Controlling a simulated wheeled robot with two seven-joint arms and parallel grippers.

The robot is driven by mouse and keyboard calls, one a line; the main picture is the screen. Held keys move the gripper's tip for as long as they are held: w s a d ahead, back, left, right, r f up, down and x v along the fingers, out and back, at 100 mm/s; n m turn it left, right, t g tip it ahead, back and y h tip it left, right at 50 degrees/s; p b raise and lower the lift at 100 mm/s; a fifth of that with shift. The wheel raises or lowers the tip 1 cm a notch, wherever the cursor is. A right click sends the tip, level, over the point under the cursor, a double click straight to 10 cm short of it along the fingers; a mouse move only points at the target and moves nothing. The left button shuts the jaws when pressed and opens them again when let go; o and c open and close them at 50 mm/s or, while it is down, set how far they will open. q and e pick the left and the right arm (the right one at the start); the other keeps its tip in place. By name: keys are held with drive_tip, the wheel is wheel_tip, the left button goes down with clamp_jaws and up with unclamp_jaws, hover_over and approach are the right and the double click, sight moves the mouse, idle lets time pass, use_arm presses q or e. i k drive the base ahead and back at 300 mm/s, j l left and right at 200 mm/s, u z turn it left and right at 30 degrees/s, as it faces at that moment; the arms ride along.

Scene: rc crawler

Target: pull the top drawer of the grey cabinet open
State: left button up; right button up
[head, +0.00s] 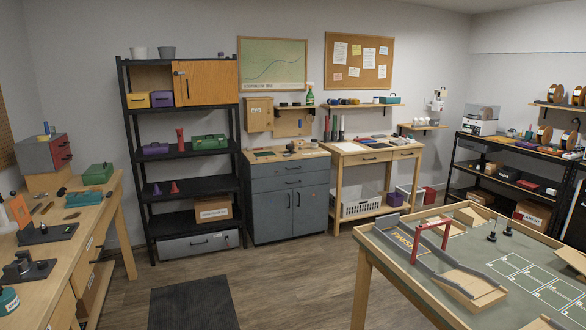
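The grey cabinet (290,210) stands against the back wall near the middle of the head view. It has a wooden top, two drawers and two doors below. The top drawer (289,168) has a dark bar handle and its front looks flush with the cabinet, so it appears shut. The second drawer (290,183) under it also looks shut. Neither of my grippers shows in this view. The cabinet is across the room, well away from the camera.
A black shelf rack (190,153) stands left of the cabinet and a wooden workbench (372,152) stands to its right. A dark floor mat (193,303) lies in front. A large table (450,245) fills the lower right, a bench (60,235) the left. Open wooden floor (290,285) lies between.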

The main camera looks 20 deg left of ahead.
sight(310, 164)
drive_tip(key=i+j+u, duration=0.2)
drive_tip(key=i, duration=0.15)
drive_tip(key=i+u, duration=0.2)
drive_tip(key=i, duration=0.2)
drive_tip(key=i+u, duration=0.3)
drive_tip(key=i, duration=1.45)
drive_tip(key=i+j, duration=0.1)
drive_tip(key=i, duration=1.6)
